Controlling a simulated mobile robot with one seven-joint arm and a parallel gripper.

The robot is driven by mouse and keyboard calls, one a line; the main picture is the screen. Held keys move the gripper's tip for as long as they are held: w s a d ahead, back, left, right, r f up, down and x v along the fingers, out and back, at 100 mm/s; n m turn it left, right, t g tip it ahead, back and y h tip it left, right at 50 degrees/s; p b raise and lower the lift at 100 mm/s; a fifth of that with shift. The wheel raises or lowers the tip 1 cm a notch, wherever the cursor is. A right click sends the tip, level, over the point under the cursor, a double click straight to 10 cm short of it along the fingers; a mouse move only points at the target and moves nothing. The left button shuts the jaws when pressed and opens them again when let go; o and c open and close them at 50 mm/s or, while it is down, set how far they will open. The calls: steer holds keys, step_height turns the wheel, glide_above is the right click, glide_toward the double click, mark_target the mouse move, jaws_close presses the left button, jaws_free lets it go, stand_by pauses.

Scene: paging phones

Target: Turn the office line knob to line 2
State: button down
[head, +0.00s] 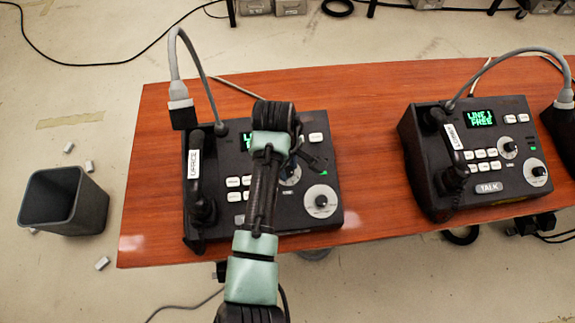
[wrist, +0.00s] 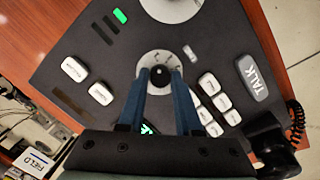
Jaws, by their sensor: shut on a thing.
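The office phone (head: 262,222) is the black desk unit at the left of the table, with a handset (head: 195,165) labelled OFFICE. Its small line knob (wrist: 160,75) is black, on a white marked dial, and shows in the wrist view. My gripper (wrist: 160,86) has its two blue fingers shut on this knob, one on each side. In the head view my gripper (head: 302,165) reaches over the phone and hides most of the knob and much of the green display. I cannot read the knob's line setting.
A larger dial (head: 321,201) sits beside the line knob, with white buttons (wrist: 213,102) and the TALK button (wrist: 257,78) around. A dark bin (head: 62,203) stands on the floor, left.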

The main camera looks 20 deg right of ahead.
mark_target(290, 175)
steer(key=m+p, duration=0.2)
steer(key=shift+r+m+y, duration=0.1)
steer(key=shift+m+y, duration=0.2)
steer(key=m+p, duration=0.2)
steer(key=m, duration=0.2)
steer(key=shift+d+m+y, duration=0.1)
steer(key=shift+m+y, duration=0.3)
stand_by(0.5)
steer(key=c, duration=0.6)
jaws_free()
step_height(290, 175, up, 13)
steer(key=s, duration=0.1)
